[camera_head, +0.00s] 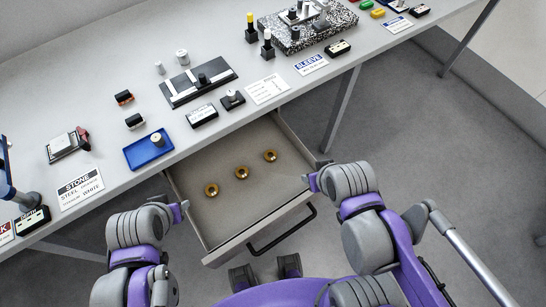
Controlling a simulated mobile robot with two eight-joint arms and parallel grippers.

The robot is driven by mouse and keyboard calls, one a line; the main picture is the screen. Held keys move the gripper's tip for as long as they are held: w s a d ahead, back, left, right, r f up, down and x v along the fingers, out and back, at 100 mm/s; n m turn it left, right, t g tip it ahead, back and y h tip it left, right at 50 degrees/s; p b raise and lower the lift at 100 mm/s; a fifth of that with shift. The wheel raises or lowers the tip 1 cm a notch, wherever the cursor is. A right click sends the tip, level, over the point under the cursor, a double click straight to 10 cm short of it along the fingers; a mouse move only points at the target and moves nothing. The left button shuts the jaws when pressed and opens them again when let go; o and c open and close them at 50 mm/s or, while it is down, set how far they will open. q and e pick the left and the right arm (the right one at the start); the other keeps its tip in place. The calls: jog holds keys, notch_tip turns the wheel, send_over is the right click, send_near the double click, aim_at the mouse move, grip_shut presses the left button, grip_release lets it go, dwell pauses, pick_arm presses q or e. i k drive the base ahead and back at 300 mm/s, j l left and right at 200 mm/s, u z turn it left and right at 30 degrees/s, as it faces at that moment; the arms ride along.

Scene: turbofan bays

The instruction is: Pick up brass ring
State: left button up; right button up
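Three brass rings lie apart in a slanting row on the floor of an open drawer (222,226): a left ring (211,189), a middle ring (241,172) and a right ring (270,155). All look alike, round and gold with a dark centre. The end of my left arm (178,211) is at the drawer's left side. The end of my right arm (313,182) is at its right edge. Both are apart from the rings. I cannot make out the fingers of either gripper. Nothing visibly held shows at either arm end.
The grey workbench (245,130) above the drawer carries a blue tray (137,157), a black-and-white fixture (182,90), a speckled block (335,25), label cards and small parts. The drawer's dark handle (283,233) faces me. A bench leg (341,108) stands right of the drawer.

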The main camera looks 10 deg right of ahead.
aim_at(268, 152)
jog(key=j+z, duration=0.25)
jog(key=z, duration=0.2)
jog(key=k+j+z, duration=0.1)
jog(key=j+z, duration=0.15)
jog(key=z, duration=0.25)
jog(key=k+j+z, duration=0.1)
jog(key=z, duration=0.35)
jog(key=k+j+z, duration=0.3)
jog(key=k+j, duration=0.5)
jog(key=i+j, duration=0.3)
